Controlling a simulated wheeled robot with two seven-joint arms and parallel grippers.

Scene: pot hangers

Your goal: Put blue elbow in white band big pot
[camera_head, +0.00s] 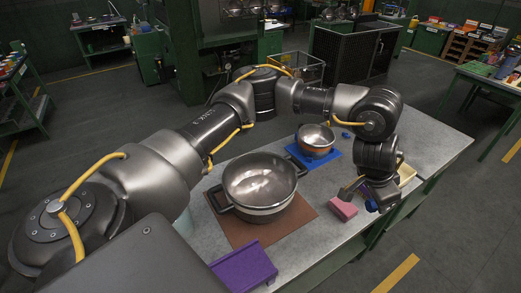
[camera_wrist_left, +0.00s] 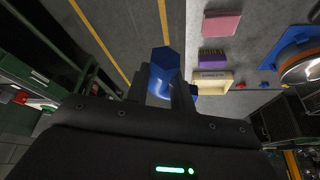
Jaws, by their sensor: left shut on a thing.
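The big pot (camera_head: 262,188) is a steel pot with dark side handles and a pale band low on its outer wall. It stands upright on a brown mat (camera_head: 232,228), and its visible inside looks empty. In the head view only a small part of the blue elbow (camera_head: 371,206) shows below the gripper. My right gripper is not in view.
A smaller pot (camera_head: 316,137) with a copper-coloured band stands on a blue mat (camera_head: 331,164) behind the big pot. A pink block (camera_head: 342,208) lies near my left gripper. A cream box (camera_head: 406,174) is behind my wrist. A purple tray (camera_head: 243,267) is at the front edge.

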